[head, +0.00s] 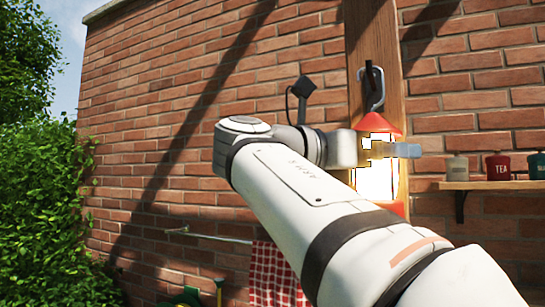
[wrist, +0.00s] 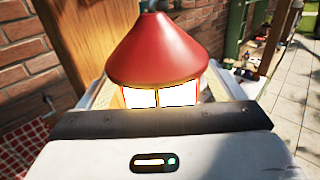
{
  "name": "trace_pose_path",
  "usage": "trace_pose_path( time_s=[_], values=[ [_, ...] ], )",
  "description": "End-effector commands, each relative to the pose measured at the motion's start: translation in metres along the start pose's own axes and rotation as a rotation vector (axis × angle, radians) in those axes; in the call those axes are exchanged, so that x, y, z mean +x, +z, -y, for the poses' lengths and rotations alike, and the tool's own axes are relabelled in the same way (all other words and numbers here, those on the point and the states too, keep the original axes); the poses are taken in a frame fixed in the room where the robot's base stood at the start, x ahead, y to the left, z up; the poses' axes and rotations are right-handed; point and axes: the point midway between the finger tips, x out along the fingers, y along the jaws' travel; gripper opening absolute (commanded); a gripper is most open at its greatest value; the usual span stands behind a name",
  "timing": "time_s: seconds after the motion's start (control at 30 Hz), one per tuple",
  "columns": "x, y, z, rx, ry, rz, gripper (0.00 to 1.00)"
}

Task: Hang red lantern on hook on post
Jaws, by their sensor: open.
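The red lantern (head: 378,182), with a red cone roof, glowing panes and a red base, is upright against the wooden post (head: 375,30). Its grey loop handle (head: 376,92) rises to the dark hook (head: 368,72) on the post and appears to hang over it; the exact contact is too small to tell. My gripper (head: 400,150) is open, in front of the lantern's upper body and partly hiding it. In the wrist view, the lantern's red roof (wrist: 157,50) fills the middle, with pale fingers at both sides; its lower part is hidden by the gripper body.
A brick wall (head: 190,110) stands behind the post. At right, a wooden shelf (head: 490,185) holds canisters, including a red one (head: 498,167). A red checked cloth (head: 275,275) hangs from a rail below. A hedge (head: 45,200) is at left.

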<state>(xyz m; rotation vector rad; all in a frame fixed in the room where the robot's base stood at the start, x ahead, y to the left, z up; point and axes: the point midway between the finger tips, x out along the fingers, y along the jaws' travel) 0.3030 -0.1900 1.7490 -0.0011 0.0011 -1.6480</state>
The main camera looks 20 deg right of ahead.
Motion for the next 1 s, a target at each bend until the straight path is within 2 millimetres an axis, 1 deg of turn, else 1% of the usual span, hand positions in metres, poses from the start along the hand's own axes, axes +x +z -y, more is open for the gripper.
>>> trace_pose_path(
  time_s=[0.3, 0.43, 0.6, 0.83, 0.87, 0.93, 0.97, 1.0],
  values=[
    [-0.043, -0.001, -0.001, 0.001, 0.006, 0.000, 0.88],
    [-0.058, -0.001, 0.000, 0.001, 0.005, 0.000, 0.88],
    [-0.069, 0.000, 0.001, 0.002, 0.002, 0.000, 0.88],
    [-0.071, -0.001, 0.000, 0.002, 0.001, -0.001, 0.88],
    [-0.072, -0.003, -0.002, 0.002, 0.007, -0.002, 0.88],
    [-0.074, -0.014, -0.011, 0.005, 0.033, -0.010, 0.88],
    [-0.076, -0.021, -0.018, 0.008, 0.050, -0.017, 0.88],
    [-0.079, -0.034, -0.028, 0.013, 0.079, -0.030, 0.88]
  ],
)
